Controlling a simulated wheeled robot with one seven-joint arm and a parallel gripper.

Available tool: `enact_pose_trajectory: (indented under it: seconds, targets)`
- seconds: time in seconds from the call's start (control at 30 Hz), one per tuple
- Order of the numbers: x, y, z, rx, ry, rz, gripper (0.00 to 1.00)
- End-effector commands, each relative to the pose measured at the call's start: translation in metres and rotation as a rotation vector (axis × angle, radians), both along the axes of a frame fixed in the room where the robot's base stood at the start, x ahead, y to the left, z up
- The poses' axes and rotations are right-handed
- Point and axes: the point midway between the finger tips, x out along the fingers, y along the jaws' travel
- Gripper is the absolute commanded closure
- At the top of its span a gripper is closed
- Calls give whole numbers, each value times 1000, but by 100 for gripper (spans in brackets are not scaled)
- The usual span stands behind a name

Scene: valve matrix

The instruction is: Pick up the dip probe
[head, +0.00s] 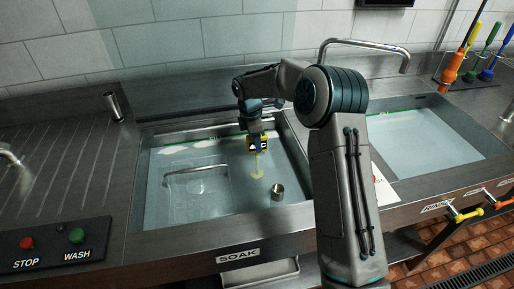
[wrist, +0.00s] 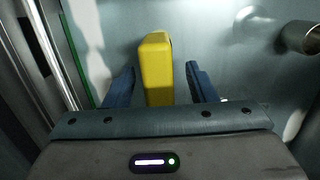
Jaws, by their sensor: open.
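The dip probe (head: 258,146) has a yellow body with a dark face and white marks, and a thin yellow stem below it. It is upright over the water of the sink marked SOAK (head: 165,215), with a pale yellow disc (head: 257,174) at the stem's lower end. In the wrist view the probe's yellow body (wrist: 156,70) lies between the two blue fingers. My gripper (wrist: 160,82) is open, with a gap showing on each side of the body. In the head view my gripper (head: 254,131) is right above the probe, and its fingers are partly hidden.
A metal cup (head: 277,191) stands in the sink, right of the probe; a bent metal rail (head: 197,171) is at left. A second water-filled sink (head: 430,140) lies to the right, with a faucet (head: 365,47) behind. STOP and WASH buttons (head: 52,246) are at front left.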

Motion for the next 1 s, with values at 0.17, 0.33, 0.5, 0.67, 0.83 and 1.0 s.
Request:
enact_pose_trajectory:
  seconds: [0.17,0.33,0.5,0.67,0.83,1.0]
  targets:
    - [2,-5,-23,-1,3,0,49]
    - [2,-5,-29,0,0,1,49]
    - [2,-6,-29,0,0,0,57]
    - [2,-6,-29,0,0,0,99]
    - [2,-6,-28,0,0,0,99]
    - [2,-6,-26,0,-1,0,99]
